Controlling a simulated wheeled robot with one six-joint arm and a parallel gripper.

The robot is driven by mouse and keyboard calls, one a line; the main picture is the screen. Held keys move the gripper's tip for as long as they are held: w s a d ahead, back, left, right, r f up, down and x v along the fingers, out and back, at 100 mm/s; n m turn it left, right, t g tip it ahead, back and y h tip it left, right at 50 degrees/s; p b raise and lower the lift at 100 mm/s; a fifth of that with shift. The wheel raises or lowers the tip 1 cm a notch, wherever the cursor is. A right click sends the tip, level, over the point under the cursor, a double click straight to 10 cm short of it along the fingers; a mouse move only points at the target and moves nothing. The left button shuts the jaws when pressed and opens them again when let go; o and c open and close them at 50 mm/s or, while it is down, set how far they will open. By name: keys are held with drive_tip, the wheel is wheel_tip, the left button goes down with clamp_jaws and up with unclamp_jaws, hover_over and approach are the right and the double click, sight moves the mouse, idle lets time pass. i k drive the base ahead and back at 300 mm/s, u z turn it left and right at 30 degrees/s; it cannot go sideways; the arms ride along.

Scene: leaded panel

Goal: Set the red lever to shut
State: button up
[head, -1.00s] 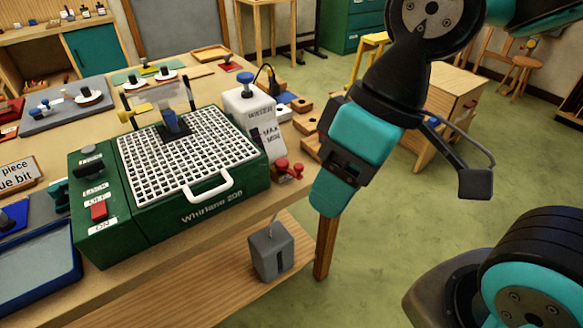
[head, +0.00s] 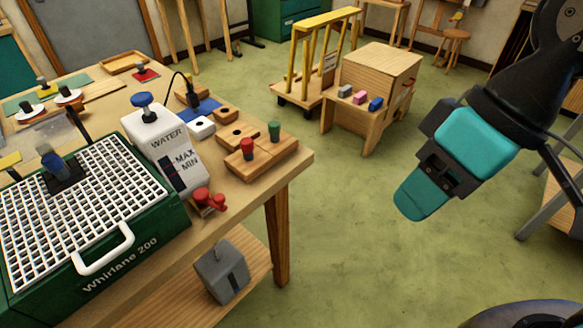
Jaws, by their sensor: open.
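A red lever-like fitting (head: 209,200) sits low at the front of the white water tank (head: 160,150), close to the table's front edge. Its exact setting is too small to tell. My gripper (head: 416,200) hangs over the open floor to the right of the table, well apart from the red fitting. It is seen side-on, open and empty, with teal fingers pointing down and left.
The green Whirlane 200 machine (head: 140,250) with its white grid is at the left. Wooden blocks with a red peg (head: 247,148) and a green peg (head: 274,131) stand near the table corner. A grey box (head: 221,272) is on the lower shelf. A wooden cabinet (head: 378,72) stands behind; green floor (head: 350,240) is clear.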

sight(200, 195)
drive_tip(key=z, duration=0.45)
drive_tip(key=i, duration=0.7)
drive_tip(key=u, duration=1.45)
